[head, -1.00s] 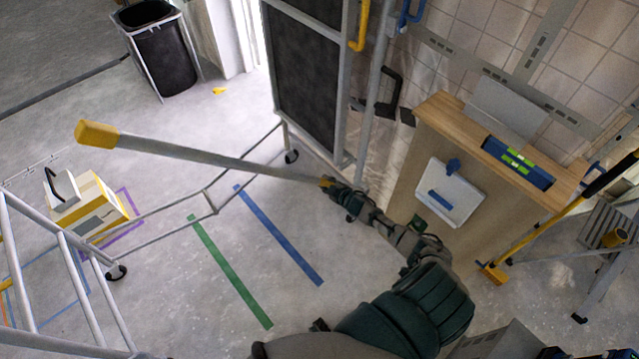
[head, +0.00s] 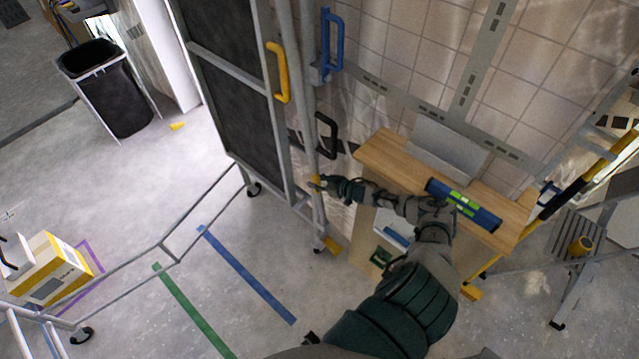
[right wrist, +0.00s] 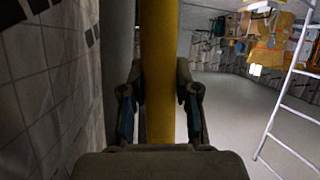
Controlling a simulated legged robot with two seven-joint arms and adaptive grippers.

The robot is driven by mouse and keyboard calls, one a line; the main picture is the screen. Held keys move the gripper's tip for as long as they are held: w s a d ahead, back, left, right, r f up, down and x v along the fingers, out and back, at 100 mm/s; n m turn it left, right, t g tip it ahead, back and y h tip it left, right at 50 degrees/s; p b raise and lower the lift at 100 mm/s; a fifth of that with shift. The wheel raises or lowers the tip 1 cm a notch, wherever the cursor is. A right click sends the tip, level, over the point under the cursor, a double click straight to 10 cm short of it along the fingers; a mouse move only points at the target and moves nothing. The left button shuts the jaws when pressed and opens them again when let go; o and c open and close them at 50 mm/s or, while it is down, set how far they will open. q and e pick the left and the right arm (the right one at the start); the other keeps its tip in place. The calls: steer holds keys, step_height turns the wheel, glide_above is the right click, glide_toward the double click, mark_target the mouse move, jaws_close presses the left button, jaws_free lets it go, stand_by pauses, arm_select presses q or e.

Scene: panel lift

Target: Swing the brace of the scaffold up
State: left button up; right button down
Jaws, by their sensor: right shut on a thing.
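My right gripper (head: 319,184) is shut on the yellow section of the brace (right wrist: 159,95). In the right wrist view this yellow bar runs upright between the two fingers. In the head view the brace appears to stand upright, close to the scaffold's grey post; where one ends and the other begins is hard to tell. The scaffold (head: 215,222) is a grey tube frame on casters, with its low rails running to the lower left. A small yellow piece (head: 332,245) shows near the post's foot; I cannot tell whether it is the brace's end. My left gripper is out of view.
A framed dark panel (head: 235,85) stands left of the post, with a yellow handle (head: 280,72). A wooden cabinet (head: 375,155) with a level (head: 463,204) is to the right. A black bin (head: 108,90) stands back left. The floor at lower middle is open.

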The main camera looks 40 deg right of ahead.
steer(key=shift+s+a+f, duration=0.1)
steer(key=shift+a+f, duration=0.05)
steer(key=shift+a, duration=0.5)
steer(key=shift+d+r, duration=0.1)
steer(key=shift+r, duration=0.1)
steer(key=c, duration=1)
jaws_free()
steer(key=shift+d, duration=0.25)
steer(key=shift+o, duration=0.8)
steer(key=shift+d+f, duration=0.3)
steer(key=shift+d, duration=0.2)
steer(key=shift+a+r, duration=0.2)
steer(key=shift+a, duration=0.25)
steer(key=shift+a+r, duration=0.1)
steer(key=shift+a, duration=0.05)
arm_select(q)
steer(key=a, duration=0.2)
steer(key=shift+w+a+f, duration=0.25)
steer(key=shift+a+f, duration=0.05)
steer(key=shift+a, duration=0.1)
arm_select(e)
steer(key=shift+a, duration=0.15)
